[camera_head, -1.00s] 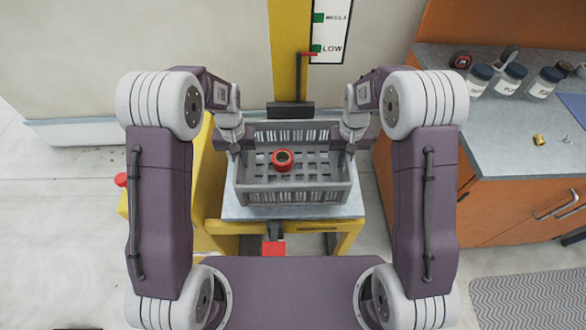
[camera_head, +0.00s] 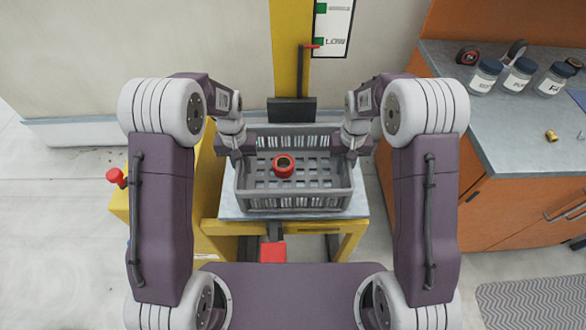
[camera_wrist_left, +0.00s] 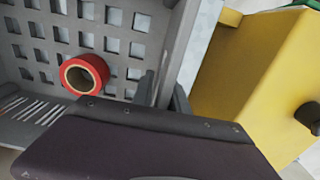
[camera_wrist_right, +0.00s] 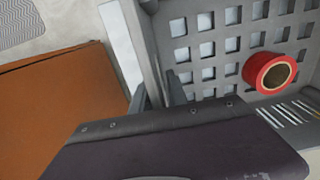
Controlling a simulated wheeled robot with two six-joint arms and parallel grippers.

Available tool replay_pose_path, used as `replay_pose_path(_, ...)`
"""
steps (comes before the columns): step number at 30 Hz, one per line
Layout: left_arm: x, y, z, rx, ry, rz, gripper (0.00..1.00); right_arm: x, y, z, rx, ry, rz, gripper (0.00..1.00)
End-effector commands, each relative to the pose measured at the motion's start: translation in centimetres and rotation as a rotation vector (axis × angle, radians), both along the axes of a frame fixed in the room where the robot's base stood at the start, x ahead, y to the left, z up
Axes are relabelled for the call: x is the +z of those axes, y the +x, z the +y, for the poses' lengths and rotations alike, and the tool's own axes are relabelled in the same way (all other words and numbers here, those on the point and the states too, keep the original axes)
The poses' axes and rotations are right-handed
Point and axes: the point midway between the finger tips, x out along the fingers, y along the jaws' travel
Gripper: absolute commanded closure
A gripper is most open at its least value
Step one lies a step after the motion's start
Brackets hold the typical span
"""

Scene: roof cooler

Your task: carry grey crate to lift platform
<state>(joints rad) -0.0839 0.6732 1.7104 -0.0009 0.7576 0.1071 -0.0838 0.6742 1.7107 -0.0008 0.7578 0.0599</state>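The grey crate (camera_head: 294,203) is level over the lift platform (camera_head: 230,207), a grey plate on a yellow frame; I cannot tell whether it touches the plate. A red tape roll (camera_head: 283,167) lies inside the crate; it also shows in the left wrist view (camera_wrist_left: 84,74) and right wrist view (camera_wrist_right: 269,73). My left gripper (camera_wrist_left: 163,97) has its fingers on both sides of the crate's left wall and looks shut on it. My right gripper (camera_wrist_right: 157,94) looks shut on the right wall in the same way. The fingertips are partly hidden.
A yellow mast (camera_head: 290,60) with a level sign (camera_head: 333,25) stands behind the platform. A red button (camera_head: 116,176) is at the left. An orange cabinet (camera_head: 500,210) with jars (camera_head: 517,74) on its counter stands close on the right.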

Motion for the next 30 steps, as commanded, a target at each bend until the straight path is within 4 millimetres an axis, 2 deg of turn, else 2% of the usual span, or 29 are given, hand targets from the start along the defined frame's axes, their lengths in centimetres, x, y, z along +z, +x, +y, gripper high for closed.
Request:
replay_pose_path(11,0.6,0.1,0.0,0.001,-0.001,-0.002,0.67,0.3,0.0,0.0,-0.001,0.001,-0.001,0.67)
replay_pose_path(14,2.1,0.1,0.0,0.001,-0.001,-0.006,0.67,0.3,0.0,0.0,-0.001,0.001,-0.001,0.67)
replay_pose_path(21,8.2,0.1,0.0,0.000,-0.001,-0.007,0.67,0.3,0.0,0.0,-0.001,0.001,-0.001,0.67)
replay_pose_path(24,10.3,0.0,0.0,0.000,-0.001,-0.005,0.67,0.3,0.0,0.0,-0.001,0.001,-0.001,0.67)
replay_pose_path(30,12.2,0.0,0.0,0.000,0.000,-0.002,0.67,0.3,0.0,0.0,-0.001,0.001,-0.001,0.67)
